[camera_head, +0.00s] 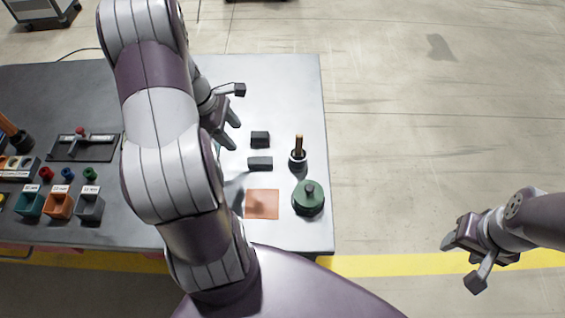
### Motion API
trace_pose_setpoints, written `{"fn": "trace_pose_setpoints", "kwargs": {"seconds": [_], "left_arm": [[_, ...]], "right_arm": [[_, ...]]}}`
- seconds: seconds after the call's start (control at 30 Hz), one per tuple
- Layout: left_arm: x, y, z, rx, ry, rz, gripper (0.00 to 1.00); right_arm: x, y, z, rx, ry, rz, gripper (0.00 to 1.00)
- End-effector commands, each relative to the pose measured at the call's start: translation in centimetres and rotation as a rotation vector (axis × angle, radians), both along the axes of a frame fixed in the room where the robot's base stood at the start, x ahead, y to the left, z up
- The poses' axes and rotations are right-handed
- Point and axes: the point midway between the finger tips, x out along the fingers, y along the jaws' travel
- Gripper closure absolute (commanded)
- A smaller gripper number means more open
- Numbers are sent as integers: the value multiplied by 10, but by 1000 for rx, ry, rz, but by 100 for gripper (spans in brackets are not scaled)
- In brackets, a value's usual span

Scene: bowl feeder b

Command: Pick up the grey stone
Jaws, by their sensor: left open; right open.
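Two small grey blocks lie on the light part of the table, left of its right edge. The nearer one (260,163) is a flat, mid-grey bar that could be the grey stone. The farther one (260,139) is darker and blockier. I cannot tell for certain which is the stone. My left gripper (236,114) is open and empty, to the upper left of both blocks and apart from them in the picture. My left arm covers part of the table's middle. My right gripper (463,264) is open and empty, out past the table's right edge, over the floor.
A dark pot with a wooden-handled tool (298,157) stands right of the blocks. A green lidded pot (309,200) and an orange square (262,205) are nearer me. Coloured bins (58,207) and a dark board with a red knob (82,147) are at left.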

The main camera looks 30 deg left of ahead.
Motion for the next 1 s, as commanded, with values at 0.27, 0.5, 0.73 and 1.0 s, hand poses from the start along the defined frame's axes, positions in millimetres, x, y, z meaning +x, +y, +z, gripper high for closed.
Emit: {"fn": "trace_pose_setpoints", "kwargs": {"seconds": [0.27, 0.5, 0.73, 1.0], "left_arm": [[3, -7, -6, -41, 31, 89, 40], [12, -25, -55, -41, 32, 90, 40], [18, -38, -82, -39, 33, 88, 40], [25, -50, -114, -38, 29, 89, 40]], "right_arm": [[0, 0, 0, 0, 0, 0, 49], [0, 0, -1, 0, 0, 0, 49], [0, 0, 2, 0, 0, 0, 49], [0, 0, 2, 0, 0, 0, 49]]}}
